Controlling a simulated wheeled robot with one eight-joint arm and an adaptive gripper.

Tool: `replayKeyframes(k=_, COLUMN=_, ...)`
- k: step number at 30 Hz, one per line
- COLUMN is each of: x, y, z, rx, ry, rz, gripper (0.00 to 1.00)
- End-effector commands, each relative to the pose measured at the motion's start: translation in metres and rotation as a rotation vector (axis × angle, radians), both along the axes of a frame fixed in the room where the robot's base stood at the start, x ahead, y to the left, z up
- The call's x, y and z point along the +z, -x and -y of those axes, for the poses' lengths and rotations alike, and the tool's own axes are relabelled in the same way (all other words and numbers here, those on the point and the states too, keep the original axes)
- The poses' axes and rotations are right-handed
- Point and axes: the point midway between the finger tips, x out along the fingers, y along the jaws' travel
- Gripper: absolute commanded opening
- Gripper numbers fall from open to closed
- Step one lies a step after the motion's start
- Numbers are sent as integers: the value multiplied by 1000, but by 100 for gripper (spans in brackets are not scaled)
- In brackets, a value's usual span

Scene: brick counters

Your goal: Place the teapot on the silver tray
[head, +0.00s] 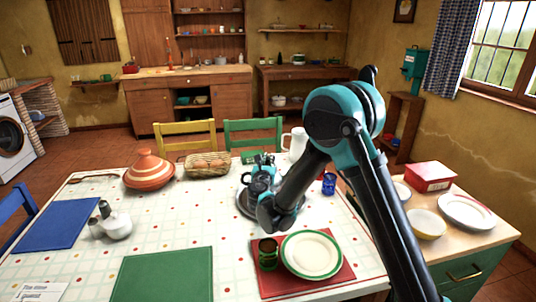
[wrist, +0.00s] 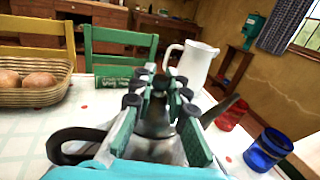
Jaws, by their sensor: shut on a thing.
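The silver teapot (wrist: 155,120) with a black handle and dark spout is between the fingers of my gripper (wrist: 158,88) in the wrist view. My gripper is shut on its upper part. The handle points left and the spout right. In the head view my gripper (head: 262,163) is over the table, and my arm hides much of the teapot. The round silver tray (head: 243,206) looks dark grey and lies under the gripper area, partly covered by my arm. I cannot tell whether the teapot touches the tray.
A white pitcher (wrist: 190,62) and a green box (wrist: 115,76) stand behind the teapot. A red cup (wrist: 232,112) and a blue cup (wrist: 268,148) are at the right. A bread basket (head: 207,165) and striped tagine (head: 149,172) are left. A plate (head: 312,254) is in front.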

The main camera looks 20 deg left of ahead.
Motion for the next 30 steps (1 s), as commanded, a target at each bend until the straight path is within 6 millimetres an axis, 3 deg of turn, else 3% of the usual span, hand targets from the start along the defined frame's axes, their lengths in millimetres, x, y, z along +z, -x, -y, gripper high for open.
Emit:
replayKeyframes(k=4, x=-14, y=0, z=0, rx=0, ry=1, rz=1, gripper=0)
replayKeyframes(k=16, x=-18, y=0, z=0, rx=0, ry=1, rz=1, gripper=0)
replayKeyframes(k=17, x=-19, y=0, z=0, rx=0, ry=0, rz=0, gripper=17)
replayKeyframes(k=21, x=-18, y=0, z=0, rx=0, ry=0, rz=0, gripper=35)
replayKeyframes(k=30, x=-17, y=0, z=0, rx=0, ry=0, rz=0, gripper=35)
